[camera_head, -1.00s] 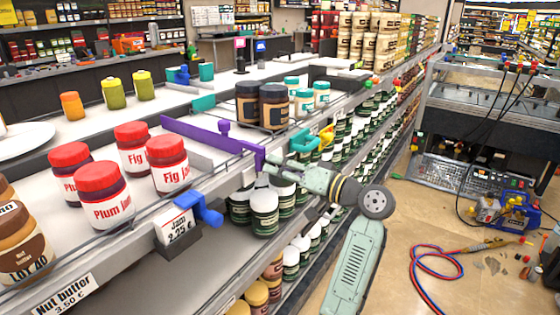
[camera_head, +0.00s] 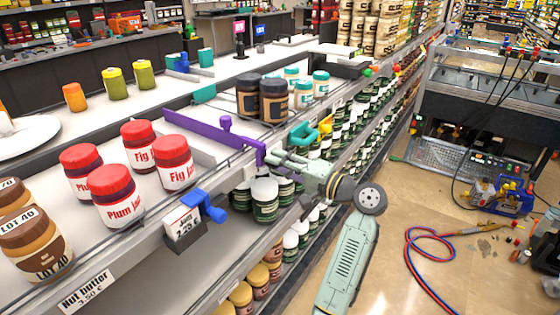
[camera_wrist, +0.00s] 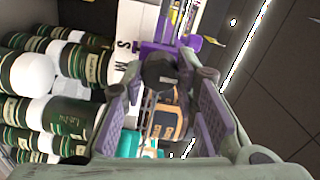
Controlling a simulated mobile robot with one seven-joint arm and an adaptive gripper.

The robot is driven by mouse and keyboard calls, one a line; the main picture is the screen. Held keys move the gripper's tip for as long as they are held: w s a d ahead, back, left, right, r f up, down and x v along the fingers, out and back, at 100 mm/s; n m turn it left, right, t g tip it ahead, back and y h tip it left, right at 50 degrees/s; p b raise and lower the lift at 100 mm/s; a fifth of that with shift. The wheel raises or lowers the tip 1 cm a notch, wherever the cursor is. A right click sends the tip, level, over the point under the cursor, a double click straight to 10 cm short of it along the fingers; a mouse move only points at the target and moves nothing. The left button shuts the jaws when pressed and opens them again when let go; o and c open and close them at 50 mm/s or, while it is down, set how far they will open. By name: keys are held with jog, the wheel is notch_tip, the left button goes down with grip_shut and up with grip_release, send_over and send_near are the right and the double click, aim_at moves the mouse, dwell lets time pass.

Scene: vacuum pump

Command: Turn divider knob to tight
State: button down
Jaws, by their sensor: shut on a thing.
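The purple divider (camera_head: 190,124) runs across the shelf, between the red-lidded jam jars and the dark jars. Its purple front clamp (camera_head: 257,151) sits at the shelf's front rail and also shows in the wrist view (camera_wrist: 150,50). My gripper (camera_head: 276,157) reaches this clamp from the aisle side. In the wrist view, my gripper (camera_wrist: 160,72) is shut on a dark, round divider knob (camera_wrist: 159,69) below the purple part. The fingers cover much of the knob in the head view. No marking that shows how tight it is can be made out.
A blue clamp (camera_head: 208,205) and a jam price tag (camera_head: 183,222) stick out from the rail at left. Teal (camera_head: 302,136) and yellow (camera_head: 325,127) clamps lie just beyond my gripper. Green jars (camera_head: 265,200) fill the shelf below.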

dwell(0.4)
jog(key=c, duration=1.2)
grip_release()
jog(key=shift+c, duration=0.2)
jog(key=v, duration=1.2)
